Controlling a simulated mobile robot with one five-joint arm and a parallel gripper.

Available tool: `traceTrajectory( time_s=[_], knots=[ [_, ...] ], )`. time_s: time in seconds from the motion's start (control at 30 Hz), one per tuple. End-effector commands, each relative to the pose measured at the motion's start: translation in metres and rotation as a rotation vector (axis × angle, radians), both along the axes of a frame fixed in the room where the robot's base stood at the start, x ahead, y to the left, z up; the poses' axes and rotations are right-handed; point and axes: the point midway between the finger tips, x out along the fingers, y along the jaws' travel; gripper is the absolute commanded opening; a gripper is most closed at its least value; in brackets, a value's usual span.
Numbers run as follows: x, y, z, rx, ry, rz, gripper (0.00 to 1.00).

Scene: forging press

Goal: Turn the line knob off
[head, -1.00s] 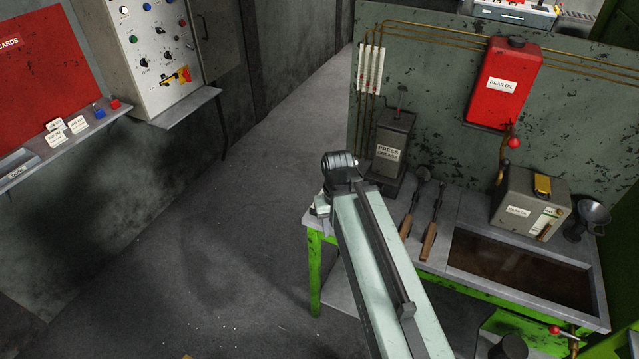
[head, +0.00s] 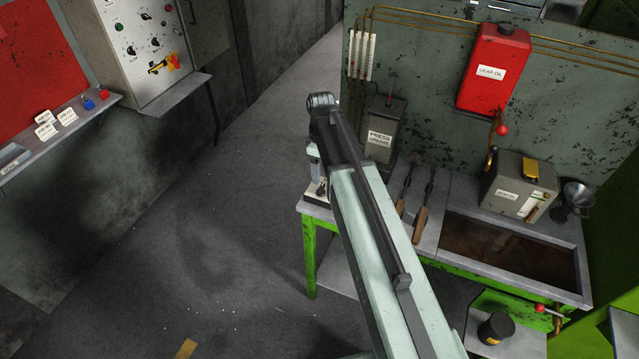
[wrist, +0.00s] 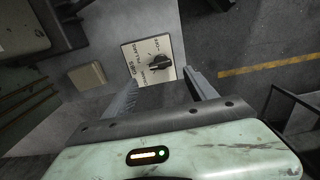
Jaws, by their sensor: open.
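The line knob (wrist: 159,72) is a dark rotary knob on a pale label plate (wrist: 138,58), seen in the wrist view. The plate has printed words around the knob, one of which seems to read OFF. The knob's exact setting is too small to tell. My gripper (wrist: 160,88) is open, with one finger on each side of the view. The knob appears between the fingers and beyond their tips, with nothing held. In the head view my arm hides most of the gripper, and I cannot make out this knob there.
A control cabinet (head: 150,50) hangs upper left above a shelf. Open floor (head: 200,220) lies between.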

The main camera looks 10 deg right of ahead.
Motion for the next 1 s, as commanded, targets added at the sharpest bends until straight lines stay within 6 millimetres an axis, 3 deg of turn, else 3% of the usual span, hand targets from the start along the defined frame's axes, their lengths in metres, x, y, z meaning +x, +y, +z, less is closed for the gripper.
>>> traceTrajectory(
  time_s=[0.17,0.5,0.83,0.87,1.0],
  knots=[
    [-0.001,0.0,-0.019,0.0,0.0,-0.002,0.65],
    [-0.001,0.001,-0.075,0.0,0.0,-0.002,0.65],
    [-0.001,0.002,-0.078,0.0,0.0,-0.002,0.65],
    [-0.001,0.002,-0.078,0.0,0.0,-0.002,0.63],
    [-0.001,0.002,-0.078,0.0,0.0,-0.002,0.24]
  ],
)
